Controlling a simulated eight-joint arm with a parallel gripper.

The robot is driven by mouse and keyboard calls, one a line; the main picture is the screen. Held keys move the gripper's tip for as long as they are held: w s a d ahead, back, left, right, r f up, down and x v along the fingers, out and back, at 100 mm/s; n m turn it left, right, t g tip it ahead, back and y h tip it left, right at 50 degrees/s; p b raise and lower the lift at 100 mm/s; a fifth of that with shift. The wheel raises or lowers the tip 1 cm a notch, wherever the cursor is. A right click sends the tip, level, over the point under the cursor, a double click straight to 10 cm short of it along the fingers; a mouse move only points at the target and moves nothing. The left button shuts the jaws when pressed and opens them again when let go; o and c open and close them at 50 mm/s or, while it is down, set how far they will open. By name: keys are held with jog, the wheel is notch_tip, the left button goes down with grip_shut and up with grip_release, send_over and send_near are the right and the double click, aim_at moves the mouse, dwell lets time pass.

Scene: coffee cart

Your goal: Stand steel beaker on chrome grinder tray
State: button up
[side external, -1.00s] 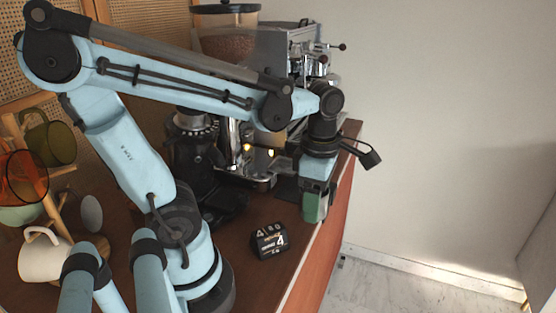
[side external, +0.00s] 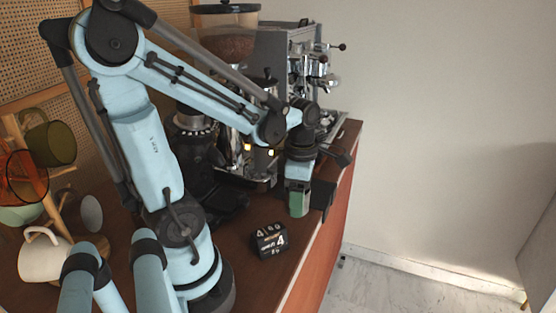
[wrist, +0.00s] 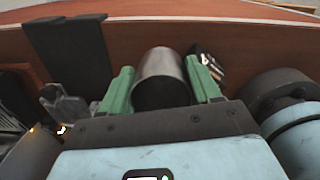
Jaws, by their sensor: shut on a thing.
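My gripper (side external: 298,203), with green fingers, hangs above the counter near its right edge in the side view. In the wrist view my gripper (wrist: 158,72) is shut on the steel beaker (wrist: 161,75), a smooth grey cylinder between the two fingers. In the side view the fingers hide the beaker. The chrome grinder tray (side external: 243,173) appears as a shiny surface low at the grinder's base, behind and left of my gripper. My arm partly covers it, and the beaker is apart from it.
A black date block (side external: 270,240) stands on the counter in front of my gripper. A black mat (side external: 322,194) lies at the counter's right edge. The espresso machine (side external: 290,50) stands behind. A white mug (side external: 42,257) and a mug rack are at left.

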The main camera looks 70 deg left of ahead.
jog(key=a+f, duration=0.2)
jog(key=a, duration=0.2)
jog(key=shift+w+a+f, duration=0.1)
jog(key=shift+a+f, duration=0.15)
jog(key=shift+f, duration=1.9)
jog(key=shift+f, duration=0.15)
jog(key=o, duration=1.1)
notch_tip(320, 180, up, 11)
jog(key=w+d+r+m+t, duration=0.1)
jog(key=d+m+t, duration=0.2)
jog(key=m, duration=1.1)
jog(key=w+d+r+m+t, duration=0.1)
jog(key=d+m+t, duration=0.3)
jog(key=d+m, duration=0.6)
jog(key=w+m, duration=0.1)
jog(key=m, duration=0.4)
jog(key=shift+d, duration=0.25)
